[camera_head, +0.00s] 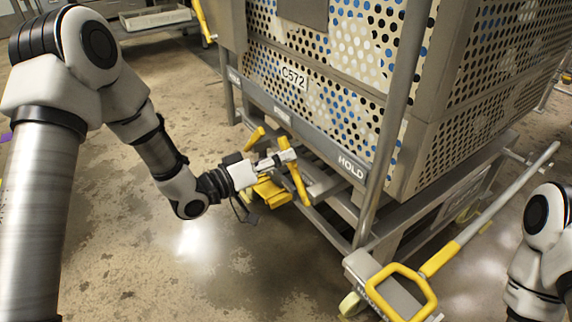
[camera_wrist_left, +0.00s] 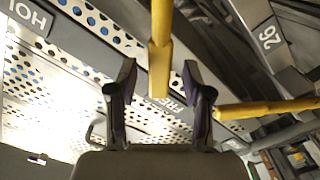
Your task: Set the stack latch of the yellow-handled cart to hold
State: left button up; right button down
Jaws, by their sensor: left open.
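The cart (camera_head: 360,208) carries a perforated basket stack marked C572 (camera_head: 330,60). Its yellow handle loop (camera_head: 402,290) is at the lower right. A yellow latch lever (camera_head: 297,182) stands below the lettered rail, with a HOLD label (camera_head: 350,166) to its right. My left gripper (camera_head: 288,158) is at this lever. In the left wrist view, the lever (camera_wrist_left: 160,50) lies between the open fingers of the left gripper (camera_wrist_left: 160,82), with a gap on both sides. A label partly hidden by the lever and finger seems to read FREE (camera_wrist_left: 180,100).
Another yellow bar (camera_wrist_left: 265,108) lies right of the fingers in the wrist view. A yellow piece (camera_head: 271,192) sits just below my left gripper. The handle's grey pole (camera_head: 505,205) runs along the cart's right side. Open floor (camera_head: 150,260) lies left of the cart.

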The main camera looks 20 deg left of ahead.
pick_arm(q)
jog(key=shift+x, duration=0.95)
jog(key=shift+a, duration=0.1)
grip_shut()
pick_arm(e)
jog(key=shift+f, duration=0.4)
pick_arm(q)
jog(key=shift+r, duration=0.1)
